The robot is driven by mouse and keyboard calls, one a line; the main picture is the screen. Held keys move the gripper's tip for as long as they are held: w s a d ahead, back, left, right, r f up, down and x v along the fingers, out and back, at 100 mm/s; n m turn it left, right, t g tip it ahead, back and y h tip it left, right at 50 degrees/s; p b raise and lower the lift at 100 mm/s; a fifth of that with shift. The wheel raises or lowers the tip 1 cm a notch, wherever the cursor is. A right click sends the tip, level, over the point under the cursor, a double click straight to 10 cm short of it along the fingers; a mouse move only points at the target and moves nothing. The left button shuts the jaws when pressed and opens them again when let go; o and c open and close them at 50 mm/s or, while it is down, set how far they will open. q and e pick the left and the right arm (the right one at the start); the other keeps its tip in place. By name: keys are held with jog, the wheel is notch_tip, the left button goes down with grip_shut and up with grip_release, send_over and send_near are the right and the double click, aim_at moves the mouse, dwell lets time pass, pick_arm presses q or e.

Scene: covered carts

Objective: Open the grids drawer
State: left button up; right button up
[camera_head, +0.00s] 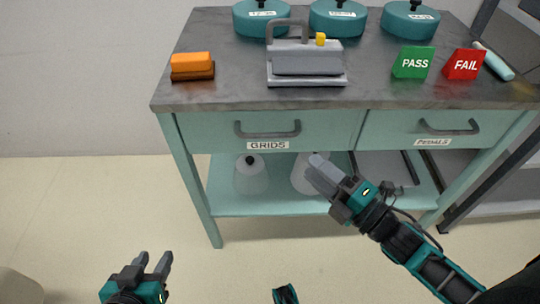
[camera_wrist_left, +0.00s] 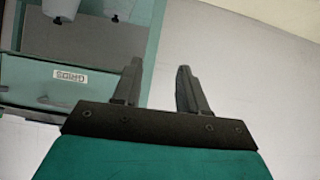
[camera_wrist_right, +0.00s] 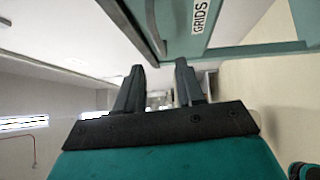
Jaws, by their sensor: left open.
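The grids drawer (camera_head: 212,132) is the left drawer in the teal cart, shut with its front flush. Its dark bar handle (camera_head: 268,134) sits above the white GRIDS label (camera_head: 267,146). My right gripper (camera_head: 315,170) is below and right of the handle, apart from it. In the right wrist view, its two fingers (camera_wrist_right: 158,82) are apart with nothing between them, and the handle (camera_wrist_right: 155,30) is just beyond. My left gripper (camera_head: 153,263) is open and empty, low at the left, away from the cart. The GRIDS label (camera_wrist_left: 70,76) also shows in the left wrist view.
The pedals drawer (camera_head: 385,128) is shut at the right. The grey top (camera_head: 220,95) holds teal lidded pots (camera_head: 338,18), a grey device (camera_head: 306,66), an orange block (camera_head: 191,64) and PASS (camera_head: 413,62) and FAIL (camera_head: 464,64) blocks. The lower shelf (camera_head: 270,207) holds bottles. Floor left is clear.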

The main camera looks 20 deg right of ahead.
aim_at(270, 136)
jog(key=w+a, duration=0.2)
jog(key=w, duration=0.1)
jog(key=w+a+r+n+b, duration=0.1)
jog(key=w+a, duration=0.1)
jog(key=w, duration=0.2)
jog(key=w+a+n+y+b, duration=0.1)
jog(key=w+a, duration=0.1)
jog(key=w, duration=0.2)
jog(key=shift+a+r, duration=0.25)
jog(key=shift+r, duration=0.05)
grip_shut()
dwell(0.5)
